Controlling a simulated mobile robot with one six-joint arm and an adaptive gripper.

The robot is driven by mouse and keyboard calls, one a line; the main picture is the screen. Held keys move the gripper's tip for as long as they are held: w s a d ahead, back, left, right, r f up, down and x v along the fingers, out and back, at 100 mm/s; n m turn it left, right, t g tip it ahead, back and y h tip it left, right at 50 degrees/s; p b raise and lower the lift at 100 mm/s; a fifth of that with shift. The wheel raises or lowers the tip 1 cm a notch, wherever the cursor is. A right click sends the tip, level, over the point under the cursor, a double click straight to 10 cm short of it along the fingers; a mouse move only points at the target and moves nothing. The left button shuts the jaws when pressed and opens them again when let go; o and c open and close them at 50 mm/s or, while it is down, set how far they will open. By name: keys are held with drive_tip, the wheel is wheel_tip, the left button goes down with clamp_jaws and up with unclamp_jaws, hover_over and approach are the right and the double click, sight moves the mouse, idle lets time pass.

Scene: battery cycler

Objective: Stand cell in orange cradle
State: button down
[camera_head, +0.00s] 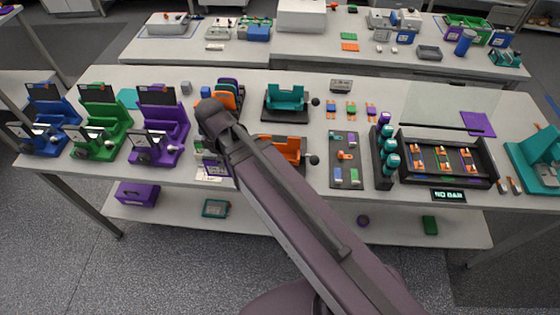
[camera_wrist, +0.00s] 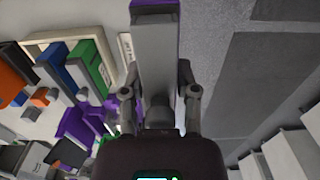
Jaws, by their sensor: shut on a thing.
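In the wrist view my gripper (camera_wrist: 158,82) is shut on a long grey cell (camera_wrist: 156,55) with a purple end at the top edge of the picture. The cell lies lengthwise between the two fingers. In the head view my arm hides the gripper and the held cell. The orange cradle (camera_head: 292,148) stands on a dark base near the middle of the table, partly covered by my arm. I cannot tell how far the gripper is from it. A large orange piece also shows at the left edge of the wrist view (camera_wrist: 10,82), but I cannot tell what it is.
A teal cradle (camera_head: 286,97) stands behind the orange one. Blue (camera_head: 46,125), green (camera_head: 98,130) and purple (camera_head: 160,130) fixtures stand at the left. A dark tray (camera_head: 345,174), a rack of teal-topped cylinders (camera_head: 383,180) and a black box (camera_head: 487,178) are to the right.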

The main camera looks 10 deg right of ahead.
sight(226, 168)
drive_tip(key=s, duration=0.1)
drive_tip(key=s+f, duration=0.1)
drive_tip(key=shift+s+d+f+b, duration=0.15)
drive_tip(key=shift+s+f+b, duration=0.05)
drive_tip(key=shift+s+b, duration=0.2)
